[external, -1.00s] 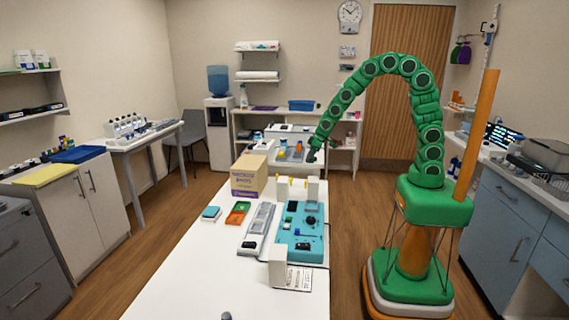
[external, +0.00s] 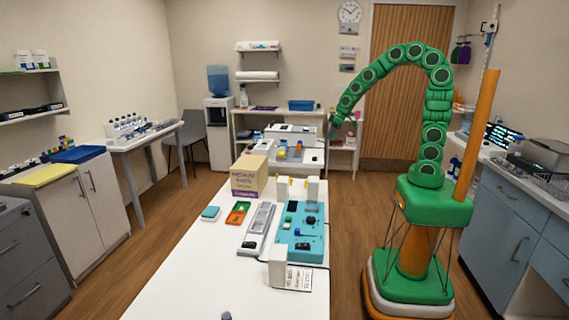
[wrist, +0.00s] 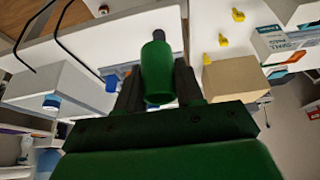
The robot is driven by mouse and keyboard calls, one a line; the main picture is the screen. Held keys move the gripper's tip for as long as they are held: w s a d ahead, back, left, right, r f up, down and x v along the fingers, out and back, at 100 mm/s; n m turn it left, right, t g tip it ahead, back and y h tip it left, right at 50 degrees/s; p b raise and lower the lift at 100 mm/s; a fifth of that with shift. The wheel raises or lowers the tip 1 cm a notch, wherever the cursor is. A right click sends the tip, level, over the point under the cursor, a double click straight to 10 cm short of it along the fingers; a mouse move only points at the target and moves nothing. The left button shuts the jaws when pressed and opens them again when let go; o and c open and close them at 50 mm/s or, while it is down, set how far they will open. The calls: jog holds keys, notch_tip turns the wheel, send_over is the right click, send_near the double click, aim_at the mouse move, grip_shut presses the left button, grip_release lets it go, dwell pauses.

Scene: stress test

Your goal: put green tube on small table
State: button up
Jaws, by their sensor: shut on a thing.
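The green tube (wrist: 157,72), with a dark cap at its far end, is between the two black fingers of my gripper (wrist: 158,88) in the wrist view. My gripper is shut on it. In the external view my gripper (external: 332,132) is in the air, in front of the back wall. The tube is too small to make out there. A small white table (external: 313,158) with devices on it stands beyond the long table, left of my gripper in the picture. I cannot tell whether this is the task's small table.
The long white table (external: 180,275) holds a cardboard box (external: 249,178), a teal board (external: 300,242) and small trays. A wooden door (external: 405,110) stands behind my arm. The wrist view shows several yellow pegs (wrist: 222,40) and a pale box (wrist: 65,88). Open floor lies right of the long table.

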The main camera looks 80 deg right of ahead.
send_near(304, 158)
jog(key=shift+w+d+f, duration=0.2)
jog(key=shift+w+f, duration=0.6)
jog(key=shift+w, duration=0.2)
jog(key=shift+w+d+f, duration=0.1)
jog(key=shift+w+f, duration=0.2)
jog(key=shift+f, duration=1.55)
jog(key=shift+f, duration=0.1)
jog(key=o, duration=1.1)
